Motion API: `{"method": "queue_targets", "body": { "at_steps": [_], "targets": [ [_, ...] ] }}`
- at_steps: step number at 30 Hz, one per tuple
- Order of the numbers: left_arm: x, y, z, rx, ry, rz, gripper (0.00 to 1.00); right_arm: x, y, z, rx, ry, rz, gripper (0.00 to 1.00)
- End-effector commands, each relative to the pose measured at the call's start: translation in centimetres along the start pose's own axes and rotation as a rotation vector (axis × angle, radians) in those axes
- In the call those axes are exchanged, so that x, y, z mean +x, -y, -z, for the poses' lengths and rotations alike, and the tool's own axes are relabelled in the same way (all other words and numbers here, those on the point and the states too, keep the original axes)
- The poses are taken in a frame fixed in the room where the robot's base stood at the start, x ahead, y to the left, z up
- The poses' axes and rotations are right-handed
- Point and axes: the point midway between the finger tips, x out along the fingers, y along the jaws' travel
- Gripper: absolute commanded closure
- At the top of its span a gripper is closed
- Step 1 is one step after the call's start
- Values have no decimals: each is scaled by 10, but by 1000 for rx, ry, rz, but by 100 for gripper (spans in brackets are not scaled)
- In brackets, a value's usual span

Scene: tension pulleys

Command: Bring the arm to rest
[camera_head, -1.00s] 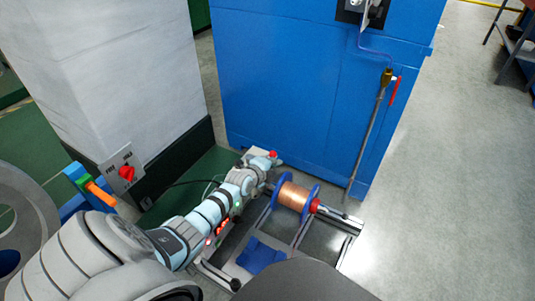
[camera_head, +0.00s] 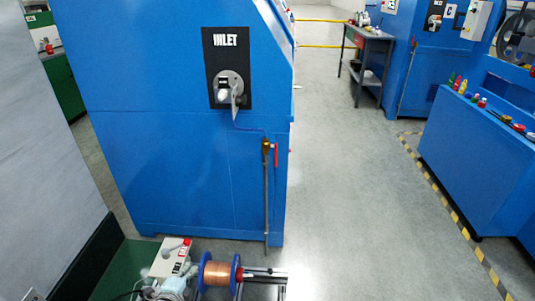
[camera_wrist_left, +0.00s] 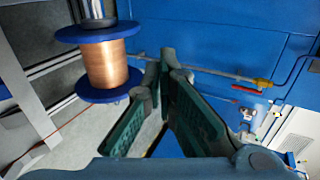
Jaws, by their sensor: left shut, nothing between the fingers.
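My left gripper (camera_wrist_left: 166,68) shows in the wrist view with its two dark green fingers meeting at the tips, shut and empty. A spool of copper wire (camera_wrist_left: 105,63) with blue flanges is beside the fingers, to their left, and apart from them. In the head view the spool (camera_head: 218,273) sits on its shaft at the bottom edge. Part of my left arm (camera_head: 168,287) shows just left of it; most of the arm is out of frame. My right gripper is in neither view.
A large blue machine (camera_head: 185,150) marked INLET stands behind the spool, with a thin rod (camera_head: 266,200) and red lever (camera_head: 276,155) on its front. A pale pillar (camera_head: 45,170) is on the left. Grey floor (camera_head: 350,200) is clear on the right, before another blue machine (camera_head: 470,165).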

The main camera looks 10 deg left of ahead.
Motion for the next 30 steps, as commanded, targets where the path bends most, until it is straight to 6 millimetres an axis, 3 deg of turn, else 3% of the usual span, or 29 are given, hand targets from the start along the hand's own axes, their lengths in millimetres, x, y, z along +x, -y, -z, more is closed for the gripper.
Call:
{"method": "queue_targets", "body": {
  "at_steps": [4,5,8,9,12,15,20,21,22,24,27,30],
  "targets": [
    [0,-9,-3,-190,12,-25,100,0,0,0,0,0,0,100],
    [-1,-23,-7,-293,30,-57,100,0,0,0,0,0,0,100],
    [-20,-110,-15,-669,143,-224,100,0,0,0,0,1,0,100],
    [-36,-149,-16,-797,205,-294,100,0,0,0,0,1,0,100],
    [-87,-241,-12,-1043,375,-448,100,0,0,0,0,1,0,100],
    [-145,-313,-5,-1183,531,-568,100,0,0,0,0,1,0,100],
    [-245,-398,14,-1225,705,-749,100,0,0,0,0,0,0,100],
    [-273,-414,20,-1221,731,-789,100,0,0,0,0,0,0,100],
    [-279,-382,20,-1224,720,-776,100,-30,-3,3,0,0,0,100],
    [-296,-345,20,-1226,719,-775,100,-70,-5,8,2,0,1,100],
    [-314,-312,22,-1228,720,-778,100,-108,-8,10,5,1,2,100],
    [-324,-293,24,-1231,720,-780,100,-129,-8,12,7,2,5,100]
  ]
}}
